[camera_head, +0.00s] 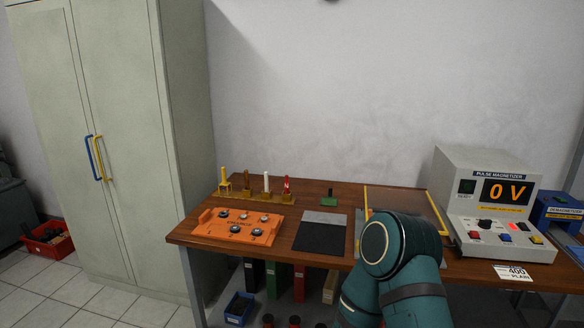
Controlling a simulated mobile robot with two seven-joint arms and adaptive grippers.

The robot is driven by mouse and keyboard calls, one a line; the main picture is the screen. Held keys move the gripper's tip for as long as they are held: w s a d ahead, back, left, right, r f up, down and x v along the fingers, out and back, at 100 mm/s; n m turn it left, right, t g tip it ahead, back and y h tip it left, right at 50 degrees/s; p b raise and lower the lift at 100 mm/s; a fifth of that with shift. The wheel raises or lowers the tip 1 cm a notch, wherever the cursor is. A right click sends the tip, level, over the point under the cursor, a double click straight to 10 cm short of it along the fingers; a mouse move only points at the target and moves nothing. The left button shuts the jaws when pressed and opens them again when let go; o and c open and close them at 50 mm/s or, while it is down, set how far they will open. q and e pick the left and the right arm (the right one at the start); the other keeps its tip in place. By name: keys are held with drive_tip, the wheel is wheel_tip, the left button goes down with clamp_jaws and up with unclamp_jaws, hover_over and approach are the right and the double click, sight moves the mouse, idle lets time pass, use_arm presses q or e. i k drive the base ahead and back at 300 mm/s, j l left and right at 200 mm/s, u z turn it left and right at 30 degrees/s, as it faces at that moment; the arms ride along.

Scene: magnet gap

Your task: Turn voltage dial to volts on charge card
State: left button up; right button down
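The pulse magnetizer (452,172) is a pale grey box at the right end of the wooden table. Its display (507,192) reads 0 V in orange. Its sloped front panel carries small knobs and coloured buttons. A dark knob (485,224) on the panel may be the voltage dial; its markings are too small to read. The white charge card (514,272) at the table's front edge shows 400, with smaller text that seems to include PLAIN. My teal arm rises from the bottom, left of the magnetizer. Neither of my grippers shows.
An orange tray (212,231) with round metal pieces sits at the table's left. Behind it stands a rack (234,197) of coloured upright tools. A dark mat (320,237) lies mid-table. A blue device (557,213) stands right of the magnetizer. A tall cabinet (120,220) is at left.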

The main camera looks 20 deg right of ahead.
sight(484, 224)
drive_tip(key=z, duration=1.85)
drive_tip(key=i+l+z, duration=0.2)
drive_tip(key=i+z, duration=0.1)
drive_tip(key=i, duration=0.65)
